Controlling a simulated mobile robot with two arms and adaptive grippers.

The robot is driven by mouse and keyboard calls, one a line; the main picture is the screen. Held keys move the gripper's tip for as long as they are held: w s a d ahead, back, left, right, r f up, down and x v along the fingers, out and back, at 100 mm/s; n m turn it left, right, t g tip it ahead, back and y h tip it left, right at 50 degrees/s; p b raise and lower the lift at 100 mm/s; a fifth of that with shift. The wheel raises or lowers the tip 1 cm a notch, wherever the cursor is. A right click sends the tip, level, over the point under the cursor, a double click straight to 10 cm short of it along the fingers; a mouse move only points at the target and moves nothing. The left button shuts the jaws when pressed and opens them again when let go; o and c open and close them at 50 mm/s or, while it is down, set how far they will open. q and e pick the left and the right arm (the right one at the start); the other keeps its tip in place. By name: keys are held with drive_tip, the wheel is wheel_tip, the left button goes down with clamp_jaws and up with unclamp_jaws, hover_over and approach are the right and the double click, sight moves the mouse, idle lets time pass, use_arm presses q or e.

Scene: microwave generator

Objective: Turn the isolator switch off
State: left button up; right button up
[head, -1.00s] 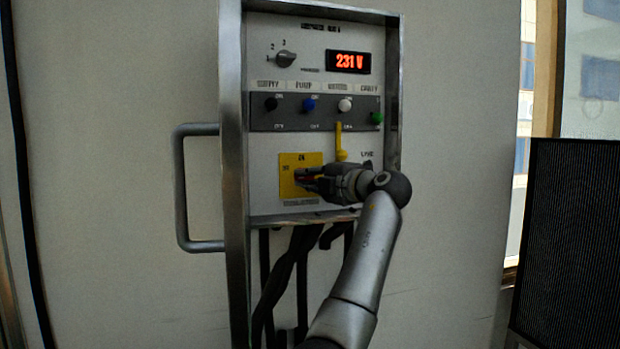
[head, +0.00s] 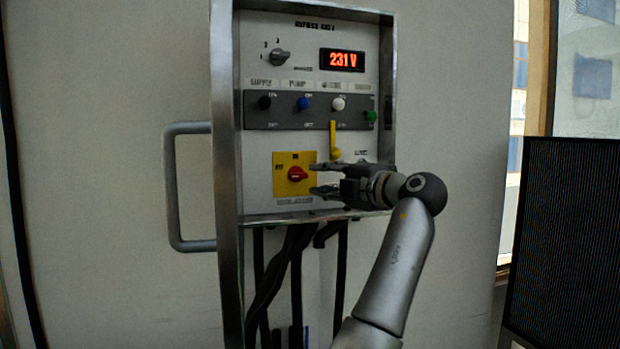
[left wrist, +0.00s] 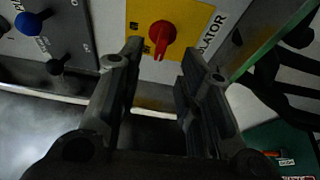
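The isolator switch is a red rotary handle (head: 297,174) on a yellow plate (head: 283,188), low on the panel. The plate has one mark at its top and one at its left. The handle lies about level, in line with the left mark. In the left wrist view the red handle (left wrist: 162,36) shows beyond the fingertips, clear of both. My left gripper (head: 325,179) is open and empty, just right of the handle, its fingers pointing left at the plate. It also shows open in the left wrist view (left wrist: 155,70). My right gripper is not in view.
A yellow lever (head: 334,138) hangs just above my left gripper. A row of coloured knobs (head: 303,103) and a lit 231 V display (head: 342,60) are higher up. The metal frame (head: 225,160) surrounds the panel, with a side handle (head: 170,190). Dark cables (head: 297,270) hang below.

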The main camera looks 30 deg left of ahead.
use_arm(q)
drive_tip(key=shift+v, duration=2.15)
